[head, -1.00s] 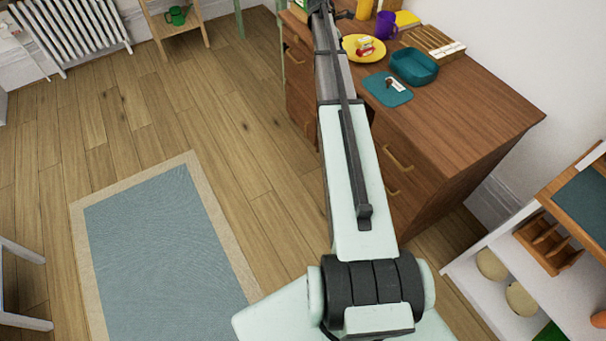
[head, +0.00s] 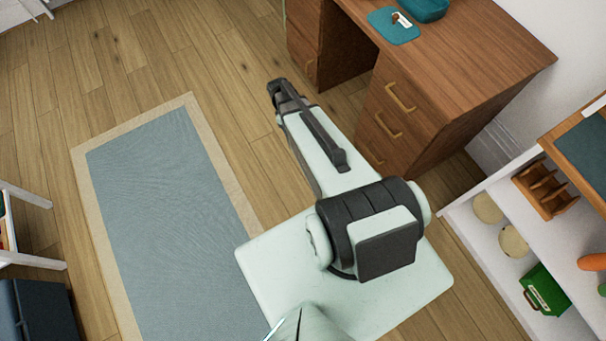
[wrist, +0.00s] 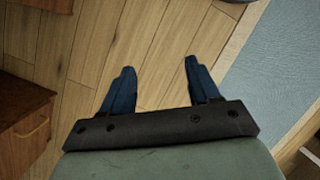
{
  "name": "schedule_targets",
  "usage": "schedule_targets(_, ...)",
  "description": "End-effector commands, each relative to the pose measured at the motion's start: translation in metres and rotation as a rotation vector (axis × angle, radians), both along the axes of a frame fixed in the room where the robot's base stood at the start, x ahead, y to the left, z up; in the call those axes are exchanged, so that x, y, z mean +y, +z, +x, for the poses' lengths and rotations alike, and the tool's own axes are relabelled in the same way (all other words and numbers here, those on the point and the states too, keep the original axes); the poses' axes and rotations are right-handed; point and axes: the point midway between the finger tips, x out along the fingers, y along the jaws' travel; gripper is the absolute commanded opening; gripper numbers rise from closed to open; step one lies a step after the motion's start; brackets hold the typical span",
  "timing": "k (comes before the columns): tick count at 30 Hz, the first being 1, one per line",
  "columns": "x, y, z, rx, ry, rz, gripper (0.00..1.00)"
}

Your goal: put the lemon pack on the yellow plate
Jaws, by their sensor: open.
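My gripper (wrist: 159,67) shows in the wrist view with its two blue fingers spread apart. Nothing is between them, only wooden floor beyond. In the head view my arm is folded low in front of the desk, and the fingers cannot be made out there. Neither the yellow plate nor a lemon pack is in view now. The desk (head: 475,75) shows only its near part.
A teal mat (head: 388,32) with a small item on it and a teal tray (head: 425,8) are on the desk. A blue-grey rug (head: 165,190) lies left. A white shelf (head: 480,235) stands right, holding a green box (head: 545,290).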

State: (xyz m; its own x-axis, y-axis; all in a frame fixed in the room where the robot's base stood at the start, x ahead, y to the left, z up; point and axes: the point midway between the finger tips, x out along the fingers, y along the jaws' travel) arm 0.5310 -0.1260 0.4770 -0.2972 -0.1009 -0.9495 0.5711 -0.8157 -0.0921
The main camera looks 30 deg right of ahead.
Motion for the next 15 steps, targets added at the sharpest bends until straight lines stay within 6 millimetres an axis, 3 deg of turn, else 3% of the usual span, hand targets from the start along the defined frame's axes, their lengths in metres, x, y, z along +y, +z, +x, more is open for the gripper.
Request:
schedule_targets(1, 0.015, -0.007, -0.027, 0.02, -0.039, -0.002, 0.61)
schedule_targets(9, 0.074, -0.037, -0.138, 0.114, -0.278, -0.043, 0.61)
schedule_targets(15, 0.105, -0.044, -0.217, 0.186, -0.445, -0.102, 0.61)
